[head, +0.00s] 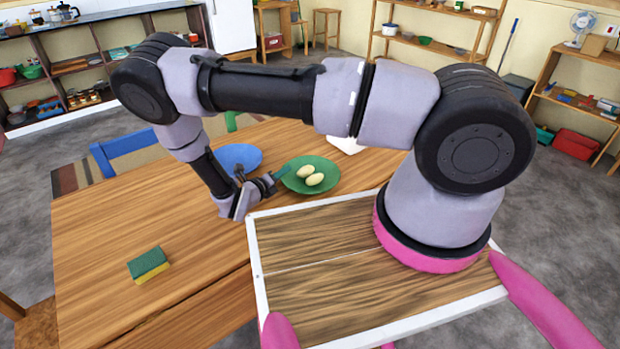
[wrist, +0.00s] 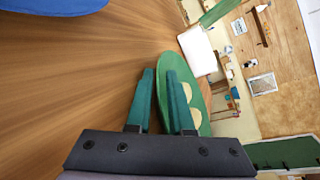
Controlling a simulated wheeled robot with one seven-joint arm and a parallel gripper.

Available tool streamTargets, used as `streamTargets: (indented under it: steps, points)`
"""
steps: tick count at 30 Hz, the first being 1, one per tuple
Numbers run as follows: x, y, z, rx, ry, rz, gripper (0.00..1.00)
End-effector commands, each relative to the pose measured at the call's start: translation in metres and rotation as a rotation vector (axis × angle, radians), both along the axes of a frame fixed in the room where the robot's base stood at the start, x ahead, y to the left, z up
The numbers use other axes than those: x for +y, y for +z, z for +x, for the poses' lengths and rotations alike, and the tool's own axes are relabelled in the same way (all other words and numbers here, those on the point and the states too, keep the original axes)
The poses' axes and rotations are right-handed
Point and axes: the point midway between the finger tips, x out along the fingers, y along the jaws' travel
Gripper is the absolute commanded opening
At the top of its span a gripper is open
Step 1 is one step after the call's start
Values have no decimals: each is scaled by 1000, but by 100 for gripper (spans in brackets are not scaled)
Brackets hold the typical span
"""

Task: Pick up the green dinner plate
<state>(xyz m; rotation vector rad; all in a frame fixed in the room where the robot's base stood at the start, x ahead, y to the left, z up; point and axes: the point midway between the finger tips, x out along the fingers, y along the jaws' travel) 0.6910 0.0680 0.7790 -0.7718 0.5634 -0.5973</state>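The green dinner plate (head: 322,165) lies on the wooden table with two pale, egg-shaped items (head: 310,175) on it. In the wrist view the plate (wrist: 206,98) shows edge-on, partly hidden behind the right-hand finger. My gripper (head: 283,172) is low over the table at the plate's left edge, its teal fingers pointing toward the rim. In the wrist view the two fingers of my gripper (wrist: 157,72) stand apart with a narrow gap and nothing visibly clamped. I cannot tell whether a finger touches the plate.
A blue plate (head: 238,157) lies just behind my gripper, left of the green plate. A green and yellow sponge (head: 148,264) lies at the table's front left. A white item (head: 346,145) lies beyond the green plate. The table's (head: 110,215) left part is mostly clear.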

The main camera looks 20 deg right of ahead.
Motion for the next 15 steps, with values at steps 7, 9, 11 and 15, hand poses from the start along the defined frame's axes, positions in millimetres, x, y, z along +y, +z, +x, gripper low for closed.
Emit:
streamTargets:
  steps: [7,9,11,15]
  points:
    - [-1,-1,2,0,1,0,12]
    - [-1,0,2,0,1,0,0]
    - [-1,0,2,0,1,0,0]
    - [-1,0,1,0,2,1,0]
